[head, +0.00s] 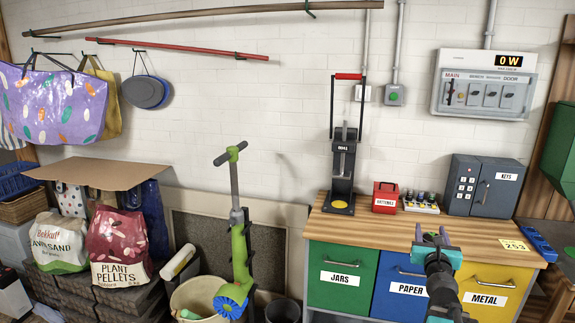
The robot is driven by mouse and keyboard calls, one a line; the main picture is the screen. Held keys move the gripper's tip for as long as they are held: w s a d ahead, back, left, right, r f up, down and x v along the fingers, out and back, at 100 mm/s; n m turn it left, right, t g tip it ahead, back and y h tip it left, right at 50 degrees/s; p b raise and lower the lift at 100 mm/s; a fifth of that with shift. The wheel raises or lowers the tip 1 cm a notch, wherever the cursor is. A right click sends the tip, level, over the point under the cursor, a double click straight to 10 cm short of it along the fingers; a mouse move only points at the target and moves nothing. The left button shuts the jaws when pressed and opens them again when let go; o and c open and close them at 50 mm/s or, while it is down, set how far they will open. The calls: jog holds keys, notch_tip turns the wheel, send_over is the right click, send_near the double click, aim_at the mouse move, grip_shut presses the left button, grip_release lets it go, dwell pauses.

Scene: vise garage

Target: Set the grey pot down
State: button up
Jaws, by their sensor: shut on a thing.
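My gripper (433,236) is at the lower right, over the front part of the wooden bench top (385,231) in the picture. I see it from behind, with teal parts at its wrist and greyish-purple finger ends pointing away. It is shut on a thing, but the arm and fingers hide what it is. I cannot make out a grey pot for certain in the grip or on the bench. Whether the held thing touches the bench top cannot be told.
On the bench stand a black press (342,175) with a red handle, a red box (385,197), a tray of small items (420,203) and a dark key safe (480,186). A yellow card (514,245) and a blue tray (538,243) lie at right. Bench front left looks clear.

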jog(key=s+a+f+n+g+y, duration=0.1)
jog(key=s+a+n+g+y, duration=0.1)
jog(key=a+y, duration=0.5)
jog(key=s+a+f+n+g+y, duration=0.2)
jog(key=s+a+n+y, duration=0.2)
jog(key=a, duration=0.7)
jog(key=s+a+f+n+g+y, duration=0.1)
jog(key=s+a+n+g+y, duration=0.1)
jog(key=a+n+y, duration=0.6)
jog(key=shift+s+a+f+g+y, duration=0.2)
jog(key=shift+s+a+g+y, duration=0.1)
jog(key=shift+s+a+y, duration=0.45)
jog(key=shift+w+a+f, duration=0.1)
jog(key=shift+w+a, duration=0.05)
notch_tip(320, 180, down, 8)
